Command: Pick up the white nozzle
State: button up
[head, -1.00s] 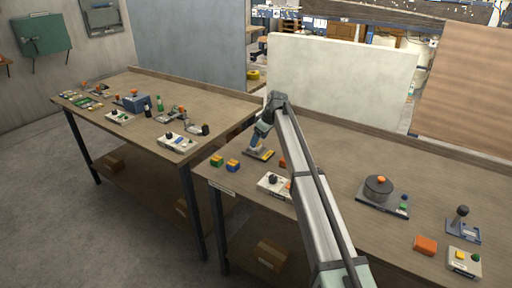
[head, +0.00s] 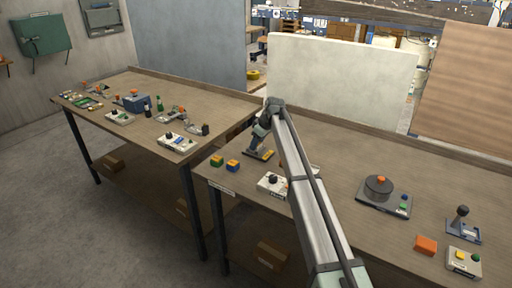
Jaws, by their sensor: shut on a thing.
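My gripper (head: 255,146) points down over a small dark base with a yellow strip (head: 260,155) on the right-hand bench. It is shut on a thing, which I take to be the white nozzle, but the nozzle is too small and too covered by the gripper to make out. I cannot tell whether the held thing still touches the base.
A white control box with a black knob (head: 272,183) is in front. A round dark device (head: 378,188), an orange block (head: 426,245) and a joystick (head: 460,217) stand right. My arm crosses the bench.

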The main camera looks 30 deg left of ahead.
jog(key=c, duration=0.3)
notch_tip(320, 180, up, 9)
jog(key=shift+r, duration=0.1)
jog(key=w+d+m, duration=0.1)
jog(key=w+d, duration=0.3)
jog(key=d, duration=0.4)
jog(key=w+d+m, duration=0.1)
jog(key=w+d, duration=0.2)
jog(key=d, duration=0.4)
jog(key=s+d, duration=0.2)
jog(key=d, duration=0.1)
jog(key=s+d+n, duration=0.1)
jog(key=s+d, duration=0.1)
jog(key=d, duration=0.1)
jog(key=s+d+f+n, duration=0.1)
jog(key=s+d, duration=0.1)
jog(key=d, duration=0.1)
jog(key=shift+s+d+f, duration=0.1)
jog(key=shift+s+d, duration=0.2)
jog(key=shift+d, duration=0.05)
